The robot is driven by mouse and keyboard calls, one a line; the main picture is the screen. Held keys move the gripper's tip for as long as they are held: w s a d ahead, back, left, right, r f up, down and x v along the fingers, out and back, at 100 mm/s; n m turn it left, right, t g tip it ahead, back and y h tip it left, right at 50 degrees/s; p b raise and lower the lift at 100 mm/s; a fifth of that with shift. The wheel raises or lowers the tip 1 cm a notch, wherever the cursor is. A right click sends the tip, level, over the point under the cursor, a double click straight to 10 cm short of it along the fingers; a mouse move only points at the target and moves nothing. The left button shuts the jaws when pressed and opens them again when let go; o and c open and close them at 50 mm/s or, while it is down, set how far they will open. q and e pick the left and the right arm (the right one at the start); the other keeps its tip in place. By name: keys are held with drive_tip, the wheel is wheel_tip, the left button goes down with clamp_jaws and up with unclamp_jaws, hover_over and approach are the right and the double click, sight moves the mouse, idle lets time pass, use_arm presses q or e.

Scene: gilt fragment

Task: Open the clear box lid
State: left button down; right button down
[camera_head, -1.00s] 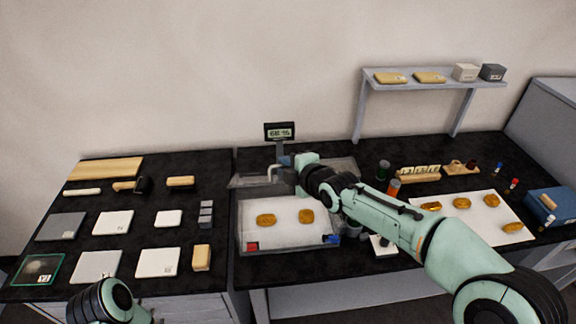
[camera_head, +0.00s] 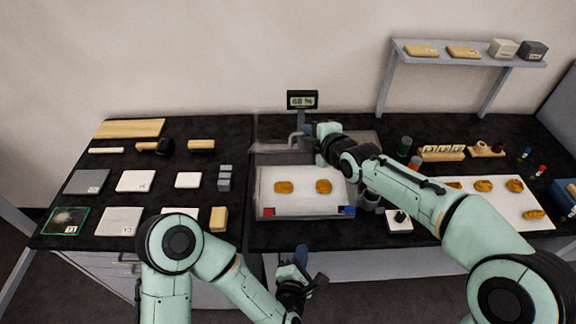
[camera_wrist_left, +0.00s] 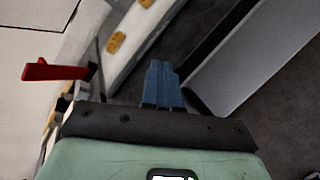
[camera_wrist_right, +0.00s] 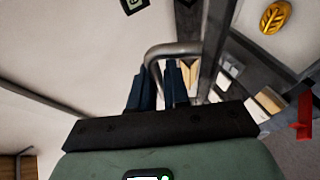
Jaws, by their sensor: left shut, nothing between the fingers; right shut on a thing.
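The clear box (camera_head: 262,215) stands on the black bench with a white floor and two gilt fragments (camera_head: 284,187) in it. Its clear lid (camera_head: 365,150) is raised at the back, with a bent metal handle (camera_head: 296,140) at its edge. My right gripper (camera_head: 309,131) is at this handle; in the right wrist view its blue fingers (camera_wrist_right: 160,84) are shut on the grey handle (camera_wrist_right: 172,50). My left gripper (camera_head: 301,256) is shut and empty, in front of the bench below the box; its blue fingers (camera_wrist_left: 158,78) show together in the left wrist view.
A display reading 68 % (camera_head: 302,100) stands behind the box. Red (camera_head: 269,212) and blue (camera_head: 348,211) pieces sit at its front corners. Pads and tools lie on the left bench; a white sheet (camera_head: 500,212) with gilt pieces lies right. A shelf (camera_head: 470,58) hangs behind.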

use_arm(q)
drive_tip(key=a+r+n+t+y, duration=0.35)
drive_tip(key=r+n+t, duration=0.25)
drive_tip(key=r+n, duration=0.9)
drive_tip(key=w+r, duration=0.2)
drive_tip(key=w, duration=0.4)
drive_tip(key=w+r+m, duration=0.1)
drive_tip(key=w+r, duration=0.2)
drive_tip(key=w, duration=0.4)
drive_tip(key=shift+r, duration=0.25)
drive_tip(key=shift+d, duration=0.1)
